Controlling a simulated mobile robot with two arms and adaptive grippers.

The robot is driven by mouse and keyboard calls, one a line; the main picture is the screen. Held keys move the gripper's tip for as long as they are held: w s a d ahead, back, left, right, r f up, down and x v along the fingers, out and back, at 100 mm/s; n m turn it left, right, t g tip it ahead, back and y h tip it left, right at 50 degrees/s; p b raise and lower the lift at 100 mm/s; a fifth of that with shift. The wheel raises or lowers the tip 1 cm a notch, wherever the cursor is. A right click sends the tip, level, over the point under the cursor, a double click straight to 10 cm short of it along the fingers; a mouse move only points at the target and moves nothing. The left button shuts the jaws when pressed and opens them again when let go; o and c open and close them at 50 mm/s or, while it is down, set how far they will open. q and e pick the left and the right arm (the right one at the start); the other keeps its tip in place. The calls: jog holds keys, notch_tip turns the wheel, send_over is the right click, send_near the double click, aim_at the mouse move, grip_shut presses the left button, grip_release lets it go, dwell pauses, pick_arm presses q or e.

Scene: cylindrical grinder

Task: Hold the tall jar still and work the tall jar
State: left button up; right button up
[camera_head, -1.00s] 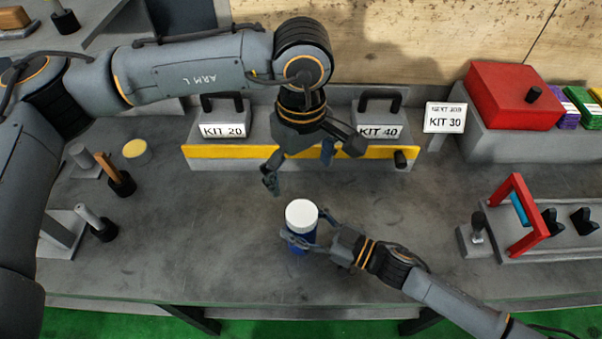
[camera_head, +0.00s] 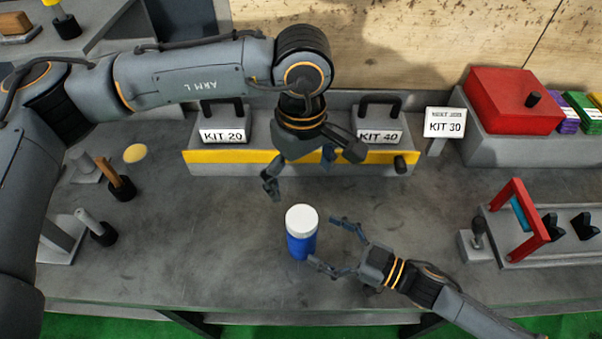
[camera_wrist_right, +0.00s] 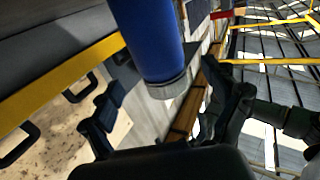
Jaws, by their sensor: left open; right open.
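The tall jar (camera_head: 301,243) is blue with a white lid (camera_head: 301,217) and stands upright on the grey table. It also shows in the right wrist view (camera_wrist_right: 150,42), its lid (camera_wrist_right: 168,88) towards the fingers. My left gripper (camera_head: 298,172) is open and empty, above and behind the jar, pointing down. My right gripper (camera_head: 334,243) is open just right of the jar, its fingers spread towards it and not closed on it. In the right wrist view the jar shows between and beyond the right fingers.
Two grey boxes marked KIT 20 (camera_head: 222,136) and KIT 40 (camera_head: 379,136) stand behind, with a yellow strip in front. A KIT 30 sign (camera_head: 444,122) and a red box (camera_head: 512,98) are at right. A red-framed fixture (camera_head: 527,225) stands right. Handled tools (camera_head: 115,180) are at left.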

jog(key=v, duration=0.5)
jog(key=shift+s+d, duration=0.2)
jog(key=shift+d, duration=0.15)
